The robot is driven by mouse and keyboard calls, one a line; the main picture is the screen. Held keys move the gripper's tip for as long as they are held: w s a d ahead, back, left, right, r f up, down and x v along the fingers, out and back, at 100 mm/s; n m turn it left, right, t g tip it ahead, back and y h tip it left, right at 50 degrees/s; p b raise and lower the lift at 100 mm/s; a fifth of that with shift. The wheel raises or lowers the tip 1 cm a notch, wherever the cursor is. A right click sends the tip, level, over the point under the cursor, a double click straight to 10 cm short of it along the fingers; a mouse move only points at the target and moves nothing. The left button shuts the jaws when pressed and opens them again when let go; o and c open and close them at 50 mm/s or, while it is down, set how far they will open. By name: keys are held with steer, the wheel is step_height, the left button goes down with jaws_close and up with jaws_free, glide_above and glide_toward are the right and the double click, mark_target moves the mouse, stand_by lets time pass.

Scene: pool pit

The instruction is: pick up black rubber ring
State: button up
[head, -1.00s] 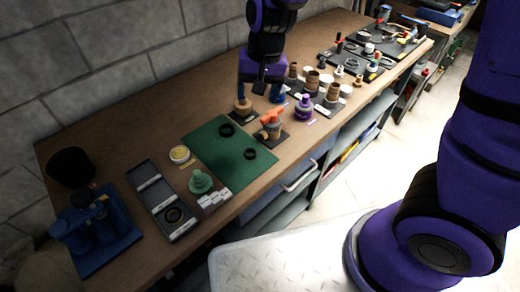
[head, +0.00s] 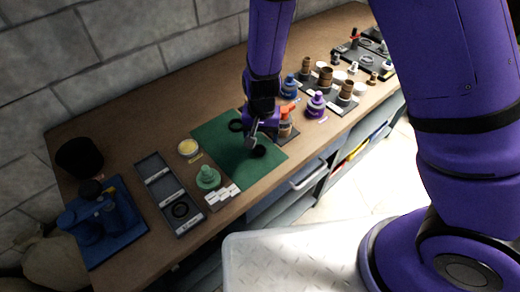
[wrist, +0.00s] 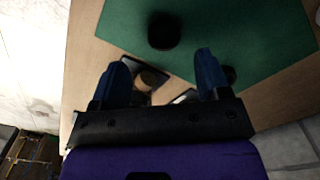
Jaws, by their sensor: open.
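Two black rings lie on the green mat (head: 222,140). In the head view one ring (head: 259,151) is toward the front, just below my gripper tips, and the other ring (head: 236,126) is farther back, partly hidden by my gripper. A third black ring (head: 181,210) lies in a grey tray. My gripper (head: 252,141) hangs over the mat, open and empty. In the wrist view its blue fingers (wrist: 163,76) are spread. One dark ring (wrist: 164,31) lies beyond the fingertips, and another (wrist: 229,75) is partly behind the right finger.
The grey compartment tray (head: 152,168), green stepped piece (head: 208,177) and yellow-filled dish (head: 188,148) stand left of the mat. An orange-topped bottle (head: 286,122) and a purple bottle (head: 316,104) stand right. A blue stand (head: 100,230) is at the far left.

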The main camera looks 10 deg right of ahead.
mark_target(260, 152)
steer(key=shift+w+a+f, duration=0.1)
steer(key=shift+f, duration=1.35)
steer(key=shift+w+a+f, duration=0.1)
steer(key=shift+f, duration=1.3)
steer(key=c, duration=1)
steer(key=shift+s, duration=0.1)
steer(key=shift+r, duration=0.15)
